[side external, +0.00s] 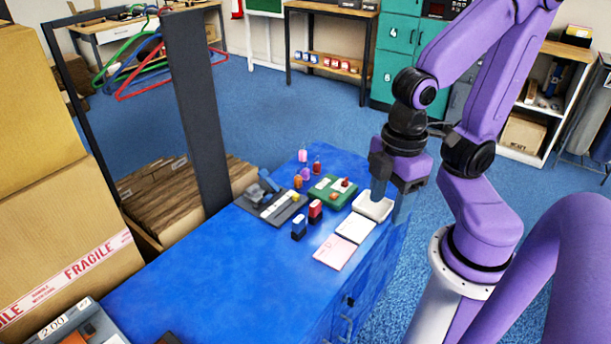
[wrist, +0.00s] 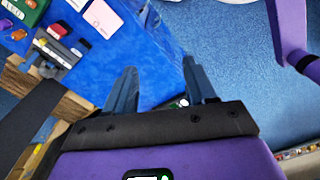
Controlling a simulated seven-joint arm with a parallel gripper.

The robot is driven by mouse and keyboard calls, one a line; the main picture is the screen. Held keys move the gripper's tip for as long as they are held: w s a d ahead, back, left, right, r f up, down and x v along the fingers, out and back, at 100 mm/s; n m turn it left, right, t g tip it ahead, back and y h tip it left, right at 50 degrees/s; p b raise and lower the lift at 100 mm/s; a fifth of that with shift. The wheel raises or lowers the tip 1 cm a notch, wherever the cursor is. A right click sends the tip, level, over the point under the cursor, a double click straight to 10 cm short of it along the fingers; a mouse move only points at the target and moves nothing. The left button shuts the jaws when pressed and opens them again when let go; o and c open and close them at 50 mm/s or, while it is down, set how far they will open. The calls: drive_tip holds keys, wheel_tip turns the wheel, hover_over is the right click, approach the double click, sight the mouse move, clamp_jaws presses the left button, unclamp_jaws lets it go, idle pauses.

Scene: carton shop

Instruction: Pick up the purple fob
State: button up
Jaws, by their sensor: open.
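The purple fob (side external: 306,174) is small and stands near the far edge of the blue table, in the side external view. A pink fob (side external: 303,156), a red fob (side external: 317,166) and an orange fob (side external: 298,181) are close around it.
A white tray (side external: 386,210), green board (side external: 322,196), grey pad (side external: 285,215), red stamp (side external: 316,209) and blue stamp (side external: 299,229) share the table. A white card (side external: 356,228) and pink card (side external: 333,253) lie nearer. A dark post (side external: 195,110) stands left; the table's near part is clear.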

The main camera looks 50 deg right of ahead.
drive_tip(key=w+d+f+n+t+h, duration=0.1)
drive_tip(key=w+f+n+h, duration=0.15)
drive_tip(key=w, duration=2.15)
drive_tip(key=n+h, duration=0.2)
drive_tip(key=n, duration=0.2)
hover_over(306, 169)
drive_tip(key=a, duration=0.4)
wheel_tip(306, 169, down, 22)
drive_tip(key=r, duration=0.1)
drive_tip(key=shift+g+h, duration=0.25)
drive_tip(key=shift+g, duration=0.15)
drive_tip(key=shift+d+x, duration=0.2)
drive_tip(key=shift+x, duration=1.45)
drive_tip(key=shift+d+x, duration=0.15)
drive_tip(key=shift+x, duration=1.5)
drive_tip(key=shift+s+r, duration=0.1)
drive_tip(key=shift+r, duration=0.1)
clamp_jaws()
